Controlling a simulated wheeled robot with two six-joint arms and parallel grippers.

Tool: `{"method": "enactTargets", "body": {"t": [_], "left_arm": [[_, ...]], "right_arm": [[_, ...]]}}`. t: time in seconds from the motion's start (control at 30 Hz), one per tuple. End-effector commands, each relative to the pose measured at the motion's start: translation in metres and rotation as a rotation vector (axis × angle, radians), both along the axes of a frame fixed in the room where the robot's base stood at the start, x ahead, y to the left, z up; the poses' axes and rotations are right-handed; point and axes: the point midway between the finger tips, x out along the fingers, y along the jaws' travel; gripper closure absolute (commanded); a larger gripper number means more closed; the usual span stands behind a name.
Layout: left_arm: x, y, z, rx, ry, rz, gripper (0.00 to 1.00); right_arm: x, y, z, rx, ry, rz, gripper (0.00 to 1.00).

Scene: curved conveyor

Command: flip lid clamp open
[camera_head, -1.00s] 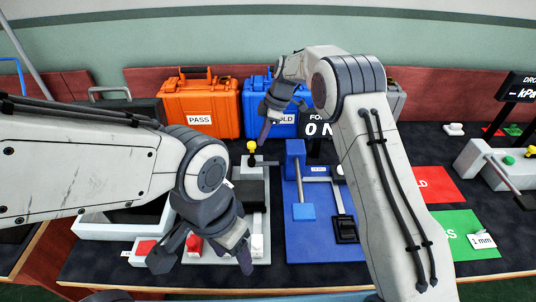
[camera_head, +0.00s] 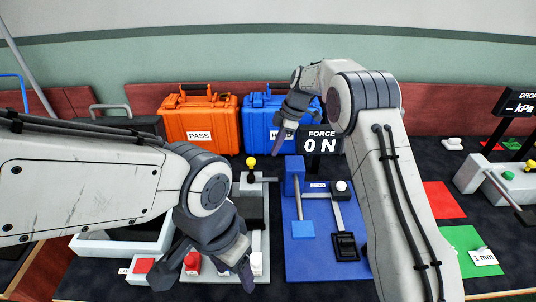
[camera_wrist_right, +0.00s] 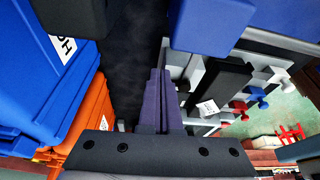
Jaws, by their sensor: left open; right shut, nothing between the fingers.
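A grey fixture (camera_head: 258,218) lies on the dark table in the head view, with a dark block and a yellow knob (camera_head: 251,162) on its rear lever. I cannot tell which part is the lid clamp. My right gripper (camera_head: 279,146) is shut and empty, right of the yellow knob and apart from it, in front of the blue case. Its purple fingers (camera_wrist_right: 158,100) are together in the right wrist view. My left gripper (camera_head: 208,270) is open and empty over the fixture's front, hiding part of it.
The orange case (camera_head: 200,122) and blue case (camera_head: 262,112) stand behind. A blue fixture (camera_head: 312,258) with a white-knobbed lever lies to the right, before the force display (camera_head: 320,141). A white tray (camera_head: 95,245) sits left. Red and green mats lie further right.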

Motion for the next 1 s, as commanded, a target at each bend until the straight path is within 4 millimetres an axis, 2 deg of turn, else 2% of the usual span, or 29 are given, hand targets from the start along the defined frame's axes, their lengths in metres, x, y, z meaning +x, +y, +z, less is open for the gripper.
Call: {"method": "enactTargets", "body": {"t": [0.03,0.2,0.4,0.53,0.87,1.0], "left_arm": [[0.000,0.000,-0.003,0.001,0.001,0.000,0.38],[0.000,0.000,-0.002,0.001,0.001,0.000,0.38],[0.000,0.000,-0.001,0.001,0.001,0.000,0.38],[0.000,0.000,-0.001,0.001,0.001,0.000,0.38],[0.000,0.000,-0.001,0.001,0.001,0.000,0.38],[0.000,0.000,0.002,0.001,0.001,0.000,0.38]], "right_arm": [[0.002,-0.003,0.015,0.000,-0.010,0.002,1.00],[0.003,-0.015,0.050,0.000,-0.008,0.001,1.00],[0.004,-0.023,0.075,0.001,-0.005,0.002,1.00],[0.004,-0.025,0.082,0.000,-0.004,0.002,1.00],[0.003,-0.025,0.083,0.000,-0.003,0.001,1.00],[-0.010,-0.012,0.094,-0.012,0.014,-0.035,1.00]]}}
